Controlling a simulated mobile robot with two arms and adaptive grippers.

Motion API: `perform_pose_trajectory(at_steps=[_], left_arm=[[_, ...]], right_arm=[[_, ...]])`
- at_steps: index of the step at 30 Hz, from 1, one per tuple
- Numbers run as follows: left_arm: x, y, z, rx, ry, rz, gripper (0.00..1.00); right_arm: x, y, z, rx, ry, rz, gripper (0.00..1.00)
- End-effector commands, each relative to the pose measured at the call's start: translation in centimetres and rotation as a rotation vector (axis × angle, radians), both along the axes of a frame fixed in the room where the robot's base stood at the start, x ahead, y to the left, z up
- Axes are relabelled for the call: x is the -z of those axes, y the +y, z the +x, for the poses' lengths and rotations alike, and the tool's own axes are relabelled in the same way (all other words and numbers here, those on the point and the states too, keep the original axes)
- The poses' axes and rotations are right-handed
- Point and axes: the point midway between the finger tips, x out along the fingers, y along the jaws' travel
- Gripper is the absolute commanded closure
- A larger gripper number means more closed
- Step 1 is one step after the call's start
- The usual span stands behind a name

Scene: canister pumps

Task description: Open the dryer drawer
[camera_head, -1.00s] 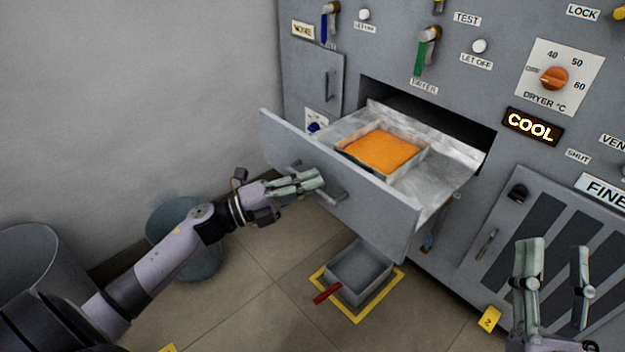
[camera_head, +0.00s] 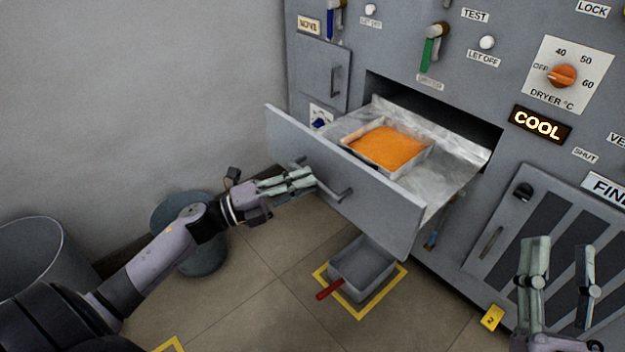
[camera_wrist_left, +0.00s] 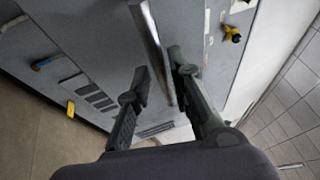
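The dryer drawer (camera_head: 340,176) is pulled well out of its slot in the grey machine, below the green lever. Its bar handle (camera_head: 343,194) is on the front panel. An open tray of orange material (camera_head: 388,147) sits inside the drawer. My left gripper (camera_head: 312,181) is at the drawer front, by the handle's left part. In the left wrist view the fingers (camera_wrist_left: 162,68) are apart, with a long metal bar running between them; contact cannot be told. My right gripper (camera_head: 560,258) is open and empty at the lower right.
A grey pan (camera_head: 362,268) with a red handle stands on the floor in a yellow outline, below the drawer. Bins stand at the left, one bluish (camera_head: 205,255) and one grey (camera_head: 30,255). A vented panel (camera_head: 550,240) is at the right. A COOL sign (camera_head: 536,125) is lit.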

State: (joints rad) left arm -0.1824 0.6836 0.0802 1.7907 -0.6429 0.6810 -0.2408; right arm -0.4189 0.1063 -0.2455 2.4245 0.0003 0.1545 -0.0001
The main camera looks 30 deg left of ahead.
Motion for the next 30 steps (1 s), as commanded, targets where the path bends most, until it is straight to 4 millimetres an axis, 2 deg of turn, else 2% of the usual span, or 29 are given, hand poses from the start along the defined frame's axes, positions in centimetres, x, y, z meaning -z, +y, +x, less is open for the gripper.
perform_pose_trajectory(at_steps=[6, 12, 18, 30], left_arm=[[1.1, 3.3, -3.5, -0.002, 0.005, 0.002, 0.80], [1.6, 5.5, -5.9, -0.002, 0.002, 0.000, 0.80], [1.7, 6.3, -6.8, -0.001, 0.000, 0.001, 0.80], [1.7, 6.3, -6.8, 0.000, 0.001, 0.001, 0.80]], right_arm=[[0.0, 0.0, 0.0, 0.000, 0.001, 0.000, 0.60], [0.0, 0.0, 0.0, 0.000, 0.002, -0.001, 0.60], [0.1, 0.0, 0.0, 0.000, 0.002, -0.001, 0.60], [0.1, 0.0, 0.0, -0.001, 0.003, 0.000, 0.60]])
